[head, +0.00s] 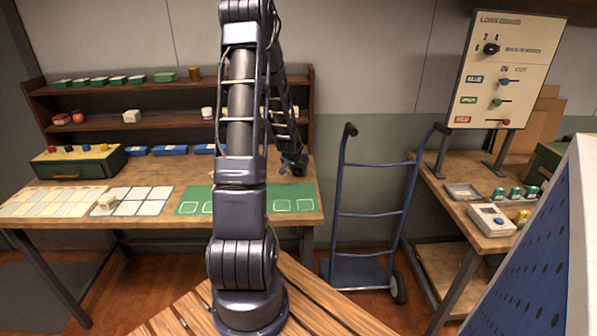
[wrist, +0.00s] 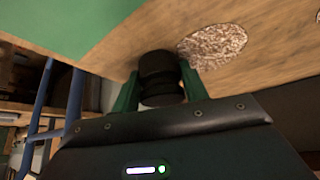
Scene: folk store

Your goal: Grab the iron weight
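The iron weight (wrist: 160,76) is a dark, ridged, round piece in the middle of the wrist view. My gripper's two green fingers (wrist: 160,88) stand on either side of it and appear to touch it, so the gripper looks shut on it. I cannot tell whether the weight rests on the wood or is held just above it. In the head view my gripper (head: 293,168) is low over the right end of the long workbench (head: 310,215), behind the green mat (head: 245,200). The weight cannot be made out there.
A speckled round patch (wrist: 212,46) lies on the wood beside the weight. A blue hand truck (head: 370,215) stands right of the bench. Shelves (head: 160,122) with small boxes rise behind it. A lever board (head: 505,75) stands on the right-hand table (head: 470,190).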

